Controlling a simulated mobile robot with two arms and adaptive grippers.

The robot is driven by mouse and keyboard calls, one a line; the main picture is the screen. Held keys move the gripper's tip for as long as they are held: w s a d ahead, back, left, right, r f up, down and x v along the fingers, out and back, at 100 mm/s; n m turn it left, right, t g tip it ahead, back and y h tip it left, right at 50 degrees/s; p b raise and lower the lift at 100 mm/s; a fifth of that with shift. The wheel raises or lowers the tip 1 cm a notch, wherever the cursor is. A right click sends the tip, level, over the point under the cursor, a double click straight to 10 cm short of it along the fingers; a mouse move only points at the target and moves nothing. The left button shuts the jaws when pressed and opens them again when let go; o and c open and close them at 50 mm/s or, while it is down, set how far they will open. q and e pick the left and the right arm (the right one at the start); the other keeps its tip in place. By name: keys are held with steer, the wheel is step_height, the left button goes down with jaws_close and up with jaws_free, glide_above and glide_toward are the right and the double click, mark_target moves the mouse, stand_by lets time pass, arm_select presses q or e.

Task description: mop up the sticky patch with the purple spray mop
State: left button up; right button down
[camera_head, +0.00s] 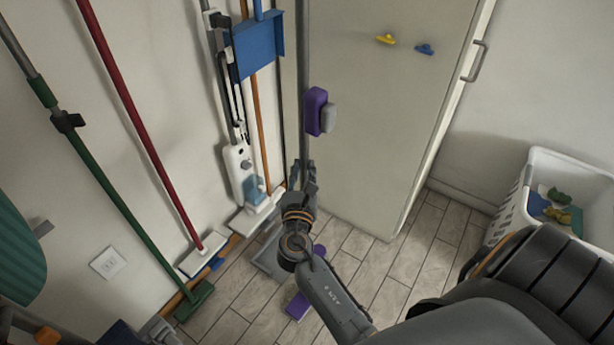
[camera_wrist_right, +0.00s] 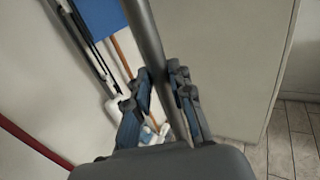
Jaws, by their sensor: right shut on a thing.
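The purple spray mop has a grey pole (camera_wrist_right: 148,45) and a purple bottle (camera_head: 316,110) with a grey part beside it. Its pole stands nearly upright in front of the white door. My right gripper (camera_head: 303,172) is shut on the pole below the bottle; in the right wrist view (camera_wrist_right: 160,80) the fingers lie on both sides of it. Purple pieces (camera_head: 298,305) show on the floor on both sides of my right forearm, probably the mop's head, with its middle hidden. I cannot make out the sticky patch. My left gripper is not in view.
A red-handled mop (camera_head: 135,115), a green broom (camera_head: 105,190), a white upright cleaner (camera_head: 240,170) and a blue dustpan (camera_head: 257,45) line the left wall. A white basket (camera_head: 510,215) with cloths stands at right. Tiled floor (camera_head: 385,275) lies open before the door.

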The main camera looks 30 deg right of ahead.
steer(key=w+d+b, duration=0.1)
steer(key=w+d, duration=0.1)
steer(key=w, duration=0.9)
steer(key=shift+w+d+r+b, duration=0.15)
steer(key=shift+d+r+b, duration=0.05)
steer(key=shift+r+b, duration=0.1)
steer(key=s+a+p, duration=0.1)
steer(key=s, duration=0.3)
steer(key=s+a+p, duration=0.1)
steer(key=s+p, duration=0.1)
steer(key=s, duration=0.2)
steer(key=s+a+p, duration=0.1)
steer(key=s, duration=0.4)
steer(key=shift+s+a+f, duration=0.1)
steer(key=shift+a+f, duration=0.05)
steer(key=shift+f, duration=0.1)
